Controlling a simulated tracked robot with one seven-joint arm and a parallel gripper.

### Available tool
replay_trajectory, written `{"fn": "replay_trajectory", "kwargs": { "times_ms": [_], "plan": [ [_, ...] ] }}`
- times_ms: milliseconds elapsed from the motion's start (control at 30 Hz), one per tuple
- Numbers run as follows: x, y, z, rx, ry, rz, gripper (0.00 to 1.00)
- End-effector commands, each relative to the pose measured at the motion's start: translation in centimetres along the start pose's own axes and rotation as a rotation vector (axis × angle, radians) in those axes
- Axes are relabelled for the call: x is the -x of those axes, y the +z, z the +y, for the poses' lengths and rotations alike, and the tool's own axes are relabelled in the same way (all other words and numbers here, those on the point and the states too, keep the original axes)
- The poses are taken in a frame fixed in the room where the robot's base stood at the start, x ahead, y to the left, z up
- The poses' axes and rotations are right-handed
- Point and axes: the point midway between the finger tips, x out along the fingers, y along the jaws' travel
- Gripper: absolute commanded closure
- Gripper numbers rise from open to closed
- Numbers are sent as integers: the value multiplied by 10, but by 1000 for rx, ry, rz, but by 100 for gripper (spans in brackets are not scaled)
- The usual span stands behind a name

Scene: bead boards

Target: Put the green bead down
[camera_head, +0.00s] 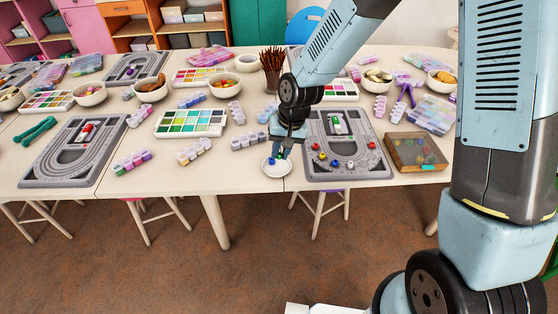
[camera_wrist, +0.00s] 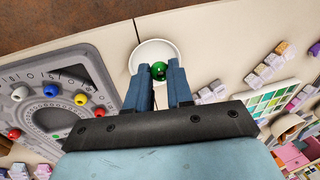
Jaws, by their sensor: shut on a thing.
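The green bead (camera_wrist: 159,71) sits between the fingertips of my gripper (camera_wrist: 158,78) in the wrist view. My gripper is shut on it, over a small white dish (camera_wrist: 146,52). In the head view my gripper (camera_head: 281,152) points down at the same white dish (camera_head: 278,171), close above it. A small blue spot shows beside the fingers there; I cannot tell whether it is a bead. Whether the green bead touches the dish is not clear.
A grey bead board (camera_head: 320,174) with red, blue, yellow and green beads lies just right of the dish; it also shows in the wrist view (camera_wrist: 88,68). A wooden box (camera_head: 416,168) stands farther right. Colour palettes (camera_head: 190,133) and bead strips lie to the left.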

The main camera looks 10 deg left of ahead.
Motion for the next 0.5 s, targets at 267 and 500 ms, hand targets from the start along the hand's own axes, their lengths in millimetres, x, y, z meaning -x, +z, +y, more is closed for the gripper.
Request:
{"fn": "replay_trajectory", "kwargs": {
  "times_ms": [267, 500],
  "plan": [
    [-39, -27, 6, 1, 0, -3, 100],
    [-51, -37, 8, 0, 1, -2, 100]
  ]
}}
